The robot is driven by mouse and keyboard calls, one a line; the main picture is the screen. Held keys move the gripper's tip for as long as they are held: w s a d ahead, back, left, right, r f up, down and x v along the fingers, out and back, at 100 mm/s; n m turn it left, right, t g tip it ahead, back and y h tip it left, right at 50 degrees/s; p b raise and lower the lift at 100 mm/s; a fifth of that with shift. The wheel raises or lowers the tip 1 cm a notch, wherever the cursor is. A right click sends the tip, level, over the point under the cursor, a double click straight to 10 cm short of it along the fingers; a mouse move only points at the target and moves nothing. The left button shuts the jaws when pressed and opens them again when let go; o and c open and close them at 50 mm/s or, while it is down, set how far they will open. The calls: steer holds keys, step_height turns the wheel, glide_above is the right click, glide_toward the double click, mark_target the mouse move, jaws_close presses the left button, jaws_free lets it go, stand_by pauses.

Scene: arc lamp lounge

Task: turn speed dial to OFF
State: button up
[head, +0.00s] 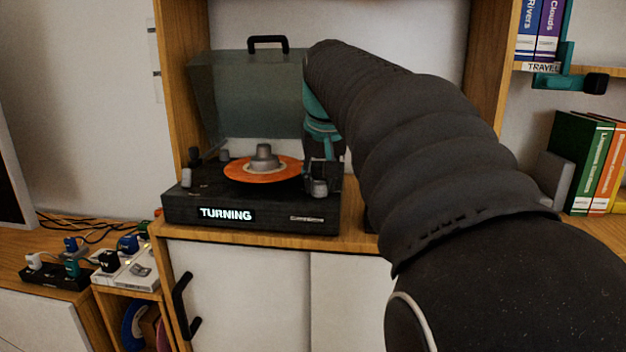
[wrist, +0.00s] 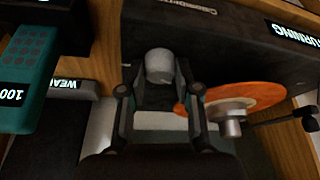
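A dark record player (head: 270,219) stands on a wooden cabinet, and its front display (head: 227,214) reads TURNING. A grey dial (head: 319,187) sits at its front right corner. In the wrist view the dial (wrist: 160,66) shows as a pale round-topped knob between and just past the fingertips of my gripper (wrist: 160,92). In the head view my gripper (head: 323,160) points down above the dial, partly hidden by my arm. No dial markings are readable. An orange record (head: 262,170) lies on the platter.
A raised smoky lid (head: 245,90) stands behind the record. A teal object (wrist: 35,70) labelled 100 and a label (wrist: 65,84) reading WEA are at left in the wrist view. Wooden uprights (head: 180,90) flank the player. Plugs and power strips (head: 60,275) lie at lower left.

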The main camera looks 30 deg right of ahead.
jaws_close()
steer(key=shift+d, duration=0.2)
steer(key=shift+a, duration=0.15)
steer(key=shift+m+h+p, duration=0.4)
steer(key=shift+m+p, duration=0.15)
steer(key=shift+m, duration=0.45)
steer(key=m+g+h+p, duration=0.1)
steer(key=m, duration=0.2)
steer(key=shift+w+a+m, duration=0.1)
steer(key=shift+m, duration=0.2)
steer(key=m+g, duration=0.1)
steer(key=m, duration=0.2)
steer(key=m+g+h, duration=0.1)
steer(key=m, duration=0.2)
